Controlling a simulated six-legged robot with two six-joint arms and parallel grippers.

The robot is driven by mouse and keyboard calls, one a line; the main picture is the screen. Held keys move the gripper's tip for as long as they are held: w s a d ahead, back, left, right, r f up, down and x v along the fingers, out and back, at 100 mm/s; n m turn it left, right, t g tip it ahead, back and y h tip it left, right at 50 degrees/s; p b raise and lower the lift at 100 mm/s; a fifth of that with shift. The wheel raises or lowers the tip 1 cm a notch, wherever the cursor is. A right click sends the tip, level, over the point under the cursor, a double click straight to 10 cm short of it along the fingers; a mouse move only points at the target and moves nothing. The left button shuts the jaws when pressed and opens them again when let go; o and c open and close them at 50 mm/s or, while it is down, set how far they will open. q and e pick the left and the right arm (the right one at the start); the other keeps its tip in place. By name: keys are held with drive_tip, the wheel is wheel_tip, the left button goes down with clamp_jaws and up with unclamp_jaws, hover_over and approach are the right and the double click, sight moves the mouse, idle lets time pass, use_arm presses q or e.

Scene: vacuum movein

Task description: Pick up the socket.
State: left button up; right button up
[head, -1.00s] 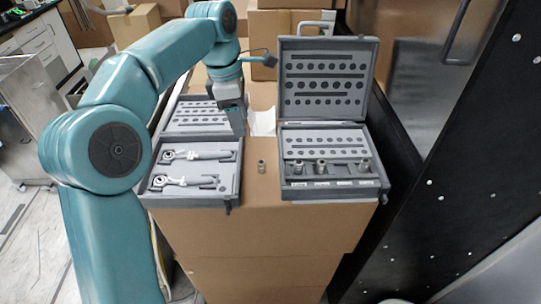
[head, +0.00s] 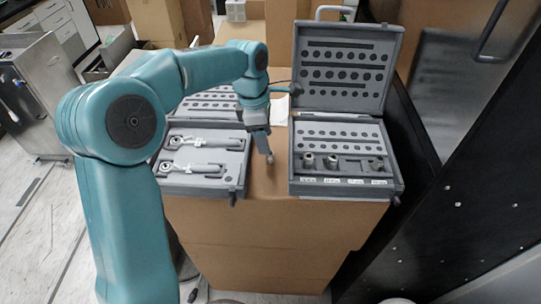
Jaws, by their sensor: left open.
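A small metal socket (head: 270,159) stands on the cardboard box top between two open grey cases. My left gripper (head: 265,146) comes down from above, with its fingertips at or just above the socket. It is open. Whether the fingers are around the socket or only above it, I cannot tell. The right case (head: 345,188) holds several sockets in its front row, including one at its left end (head: 308,160). My right gripper is not in view.
The left case (head: 205,190) holds two ratchet wrenches (head: 193,169). The cases stand close on both sides of the socket, and the cardboard box top (head: 262,184) is bare between them. A dark panel (head: 470,205) stands at the right.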

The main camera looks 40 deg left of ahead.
sight(270, 158)
use_arm(q)
drive_tip(key=f, duration=0.3)
drive_tip(key=d+f+p, duration=0.1)
drive_tip(key=shift+w+f, duration=0.3)
drive_tip(key=shift+f, duration=0.2)
drive_tip(key=shift+w+a+f, duration=0.15)
drive_tip(key=shift+w+f, duration=0.05)
drive_tip(key=shift+f, duration=0.05)
drive_tip(key=shift+s+d+r, duration=0.15)
drive_tip(key=shift+d, duration=0.05)
clamp_jaws()
drive_tip(key=shift+a, duration=0.15)
